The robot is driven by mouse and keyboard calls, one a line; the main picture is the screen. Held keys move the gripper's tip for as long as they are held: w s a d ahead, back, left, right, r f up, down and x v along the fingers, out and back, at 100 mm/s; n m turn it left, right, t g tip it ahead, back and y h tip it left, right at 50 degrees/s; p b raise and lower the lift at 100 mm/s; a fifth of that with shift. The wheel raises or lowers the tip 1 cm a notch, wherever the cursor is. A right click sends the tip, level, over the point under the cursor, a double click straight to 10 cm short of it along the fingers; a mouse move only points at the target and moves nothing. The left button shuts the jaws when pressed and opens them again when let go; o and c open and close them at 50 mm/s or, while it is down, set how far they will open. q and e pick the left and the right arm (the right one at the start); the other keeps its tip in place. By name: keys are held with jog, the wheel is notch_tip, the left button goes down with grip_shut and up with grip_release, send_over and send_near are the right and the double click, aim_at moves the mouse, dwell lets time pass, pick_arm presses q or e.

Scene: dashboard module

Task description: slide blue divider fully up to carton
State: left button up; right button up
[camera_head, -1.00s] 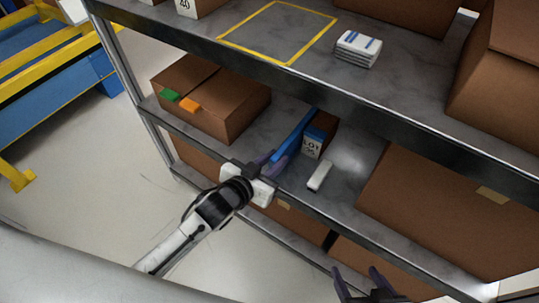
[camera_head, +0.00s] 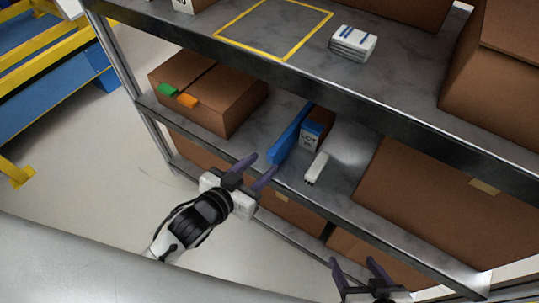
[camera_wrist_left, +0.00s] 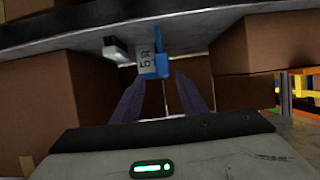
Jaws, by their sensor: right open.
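The blue divider (camera_head: 289,135) stands on the middle shelf, running from front to back. Just right of it is a small carton (camera_head: 311,140) with a LOT label and a blue band; I cannot tell whether they touch. My left gripper (camera_head: 259,167) is open and empty at the shelf's front edge, short of the divider's near end. In the left wrist view, the divider (camera_wrist_left: 161,60) and the carton's label (camera_wrist_left: 147,60) show beyond the open fingers (camera_wrist_left: 160,76). My right gripper (camera_head: 360,270) is open and empty, low in front of the shelf.
A large box (camera_head: 208,92) with green and orange tabs stands left of the divider. A big box (camera_head: 440,205) fills the right. Bare shelf lies between the left box and the divider.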

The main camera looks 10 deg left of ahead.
pick_arm(q)
jog(key=shift+v, duration=1.65)
jog(key=s+a+f+n+g+y+p, duration=0.1)
jog(key=s+a+f+g+y, duration=0.1)
jog(key=s+f, duration=0.9)
jog(key=shift+s+a+n+g, duration=0.4)
jog(key=shift+s+a+g, duration=0.15)
jog(key=shift+s+g, duration=0.5)
jog(key=shift+r, duration=0.1)
